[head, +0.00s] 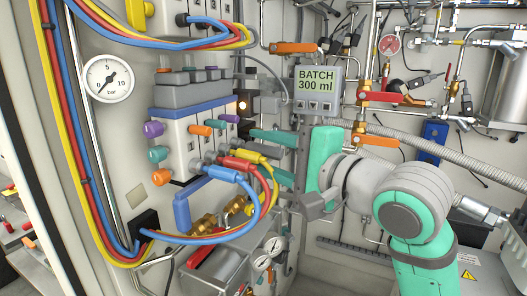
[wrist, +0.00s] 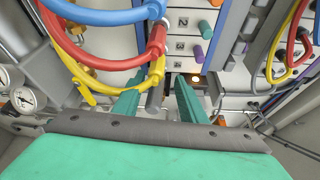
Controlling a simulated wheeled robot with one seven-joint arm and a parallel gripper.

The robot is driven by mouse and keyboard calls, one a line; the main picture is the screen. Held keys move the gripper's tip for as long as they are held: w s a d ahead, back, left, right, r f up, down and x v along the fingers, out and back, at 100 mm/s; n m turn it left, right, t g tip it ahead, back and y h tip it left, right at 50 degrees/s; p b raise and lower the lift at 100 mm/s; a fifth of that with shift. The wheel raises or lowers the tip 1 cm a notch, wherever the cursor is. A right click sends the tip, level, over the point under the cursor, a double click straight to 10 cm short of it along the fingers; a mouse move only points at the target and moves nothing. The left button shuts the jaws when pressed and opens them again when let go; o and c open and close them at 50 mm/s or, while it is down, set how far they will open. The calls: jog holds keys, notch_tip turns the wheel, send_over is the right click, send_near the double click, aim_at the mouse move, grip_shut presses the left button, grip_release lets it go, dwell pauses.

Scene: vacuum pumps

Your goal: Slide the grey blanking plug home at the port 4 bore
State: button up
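My gripper (head: 252,152) reaches left toward the valve block, its two green fingers spread apart. In the wrist view the fingers (wrist: 158,84) are also apart, with a gap between them. A short grey cylindrical piece (wrist: 155,97) shows in that gap, nearer the left finger; I cannot tell whether it is the grey blanking plug. No finger is clearly closed on it. The valve block (head: 182,140) carries orange, purple and teal plugs and the yellow, red and blue hose connectors. I cannot make out which bore is port 4; hoses and fingers hide part of the block.
Blue, red and yellow hoses (head: 262,205) loop just below and left of my fingers. An amber lamp (head: 242,105) glows behind the block. The batch display (head: 318,86) stands above my gripper. Gauges (head: 262,263) and brass fittings (head: 205,222) sit below. Room around the fingers is tight.

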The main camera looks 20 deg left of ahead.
jog(key=v, duration=1.1)
jog(key=shift+f, duration=0.1)
